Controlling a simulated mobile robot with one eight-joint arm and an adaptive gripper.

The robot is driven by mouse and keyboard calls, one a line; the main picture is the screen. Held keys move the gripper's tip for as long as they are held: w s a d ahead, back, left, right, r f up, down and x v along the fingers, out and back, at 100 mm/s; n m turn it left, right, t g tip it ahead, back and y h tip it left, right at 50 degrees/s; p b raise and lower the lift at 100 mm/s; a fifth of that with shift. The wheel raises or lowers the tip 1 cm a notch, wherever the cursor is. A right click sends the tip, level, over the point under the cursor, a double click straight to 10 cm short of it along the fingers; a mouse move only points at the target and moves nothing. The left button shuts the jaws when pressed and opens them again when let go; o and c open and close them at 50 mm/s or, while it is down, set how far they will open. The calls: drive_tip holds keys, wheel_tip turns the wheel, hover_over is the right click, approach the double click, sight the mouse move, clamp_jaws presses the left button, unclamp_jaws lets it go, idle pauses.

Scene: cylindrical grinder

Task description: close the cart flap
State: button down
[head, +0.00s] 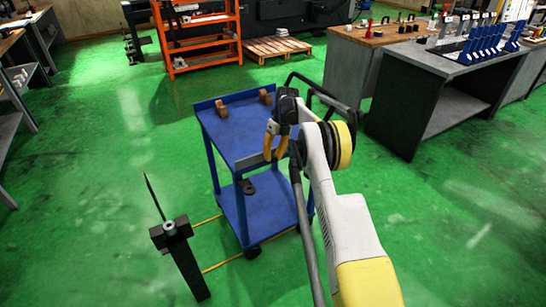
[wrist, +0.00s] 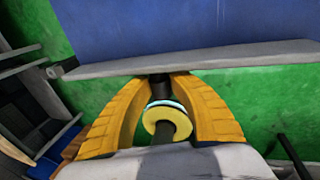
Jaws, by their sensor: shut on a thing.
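The blue cart (head: 203,106) stands in the middle of the head view. A narrow grey flap (head: 250,160) shows along the near edge of its top. In the wrist view the flap (wrist: 205,64) crosses as a light grey bar in front of the blue top. My gripper (head: 274,156), with curved yellow fingers, is at this edge. In the wrist view my gripper (wrist: 162,78) is shut on a small dark knob (wrist: 160,88) at the flap's edge. A yellow disc shows between the fingers. The arm hides the cart's right side.
Two brown blocks (head: 221,109) lie on the cart's top. A dark post on a stand (head: 186,262) is at the front left, near yellow floor lines. Workbenches (head: 425,100) stand at the right, an orange rack (head: 200,40) behind. The green floor left of the cart is clear.

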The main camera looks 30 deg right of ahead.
drive_tip(key=c, duration=1.2)
unclamp_jaws()
drive_tip(key=shift+o, duration=0.2)
drive_tip(key=v, duration=1.2)
drive_tip(key=shift+w+a, duration=0.1)
